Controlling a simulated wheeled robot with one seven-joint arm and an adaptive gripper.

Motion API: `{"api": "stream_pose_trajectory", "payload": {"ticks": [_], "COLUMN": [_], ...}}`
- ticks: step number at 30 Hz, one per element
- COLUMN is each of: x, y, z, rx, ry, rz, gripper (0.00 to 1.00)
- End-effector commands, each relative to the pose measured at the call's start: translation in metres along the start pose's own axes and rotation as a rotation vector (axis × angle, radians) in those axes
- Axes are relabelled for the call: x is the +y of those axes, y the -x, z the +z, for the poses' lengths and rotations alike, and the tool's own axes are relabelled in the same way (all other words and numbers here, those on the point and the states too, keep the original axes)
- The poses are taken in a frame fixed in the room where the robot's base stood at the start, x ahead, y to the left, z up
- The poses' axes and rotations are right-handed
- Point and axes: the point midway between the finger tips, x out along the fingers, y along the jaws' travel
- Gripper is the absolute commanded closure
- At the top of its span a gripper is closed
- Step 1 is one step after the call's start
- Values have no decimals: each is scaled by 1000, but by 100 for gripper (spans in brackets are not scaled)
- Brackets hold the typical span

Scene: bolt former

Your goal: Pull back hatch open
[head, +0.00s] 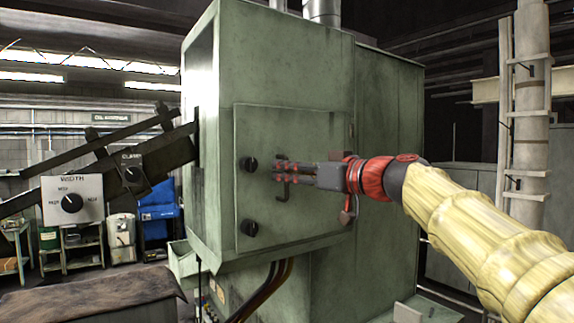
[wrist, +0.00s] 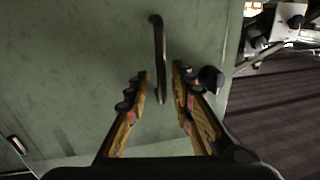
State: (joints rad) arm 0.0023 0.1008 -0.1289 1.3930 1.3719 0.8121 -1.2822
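The back hatch (head: 300,130) is a square green panel lying flat against the green machine; its surface also fills much of the wrist view (wrist: 75,65). Its dark bar handle (head: 286,193) stands upright near the middle of the panel. In the wrist view the handle (wrist: 158,40) passes between the fingertips, with its lower end between the two fingers. My gripper (head: 279,173) is open in front of the hatch, with its fingers (wrist: 161,72) on both sides of the handle. A gap shows on each side of the handle in the wrist view.
Two black knobs (head: 250,164) (head: 250,228) sit on the hatch's left side; one (wrist: 211,79) is just right of the fingers in the wrist view. A control arm with a width dial (head: 72,203) juts out left of the machine. Dark cables (head: 262,292) hang below the hatch.

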Motion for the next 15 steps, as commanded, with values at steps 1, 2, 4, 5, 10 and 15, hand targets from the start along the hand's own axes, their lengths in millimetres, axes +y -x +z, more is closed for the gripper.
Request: {"api": "stream_pose_trajectory", "payload": {"ticks": [1, 2, 4, 5, 10, 15], "x": [-1, -1, -1, -1, -1, -1], "y": [-3, -4, -6, -6, -6, -6], "z": [-2, -1, -1, -1, 0, 0], "rx": [1, 1, 1, 1, 0, 0], "ry": [0, 1, 1, 1, 1, 1], "rz": [-1, -1, -1, -1, -1, -1], "gripper": [76, 76, 76, 76, 76, 84]}}
